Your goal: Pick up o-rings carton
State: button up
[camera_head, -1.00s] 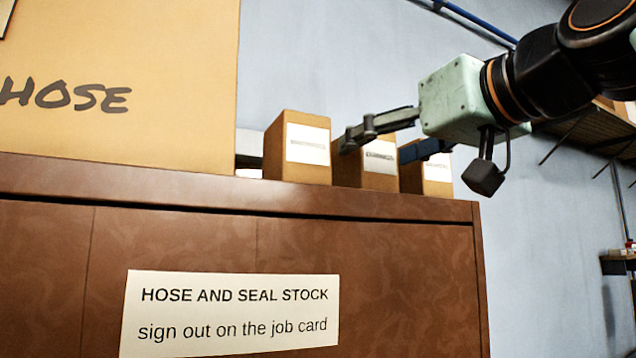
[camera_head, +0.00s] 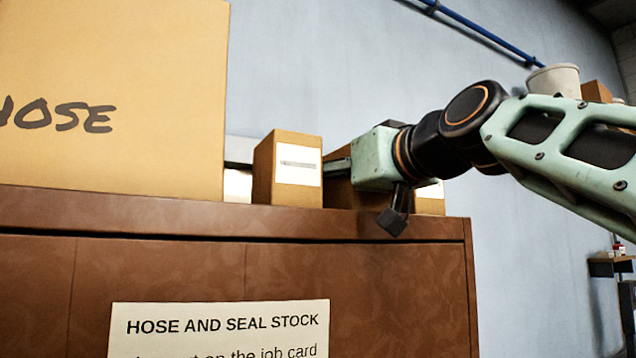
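Three small brown cartons with white labels stand in a row on the brown cabinet. The left carton (camera_head: 288,172) shows almost whole. The middle carton (camera_head: 340,194) is mostly hidden behind my gripper (camera_head: 338,167). Only the lower part and a bit of label of the right carton (camera_head: 430,203) show. The label print is too small to read, so I cannot tell which carton holds o-rings. One finger of my gripper reaches in at the left side of the middle carton, near the left carton.
A large HOSE carton (camera_head: 110,120) stands left of the row. The brown cabinet (camera_head: 250,280) has a sign (camera_head: 220,328) on its front. A pale wall rises behind. A white tub (camera_head: 553,79) and a carton (camera_head: 596,92) show behind my arm.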

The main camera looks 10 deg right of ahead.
jog(key=c, duration=1.4)
jog(key=shift+r, duration=0.1)
jog(key=shift+c, duration=0.2)
